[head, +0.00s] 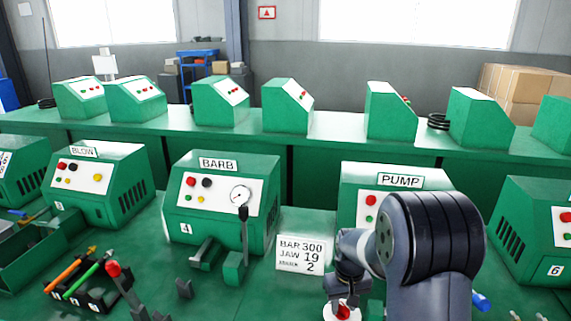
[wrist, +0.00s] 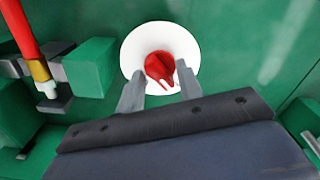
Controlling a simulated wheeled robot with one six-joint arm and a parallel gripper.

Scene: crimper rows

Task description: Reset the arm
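My arm (head: 430,240) reaches down in front of the green PUMP machine (head: 352,180) and hides much of its front. In the wrist view my gripper (wrist: 160,88) has its two grey fingers apart, with nothing held between them. Just beyond the fingertips is a red knob (wrist: 160,66) with a white pointer mark, on a round white dial (wrist: 135,48). The fingertips overlap the dial's lower edge in the picture; I cannot tell whether they touch it. In the head view the red knob (head: 343,312) shows at the bottom edge, below my wrist.
Left of the knob are a red rod (wrist: 20,30) with a yellow band and green blocks (wrist: 90,66). The BARB machine (head: 215,215) and a printed card (head: 300,254) stand left of my arm. A tool rack (head: 85,295) is at lower left. More machines line the back bench.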

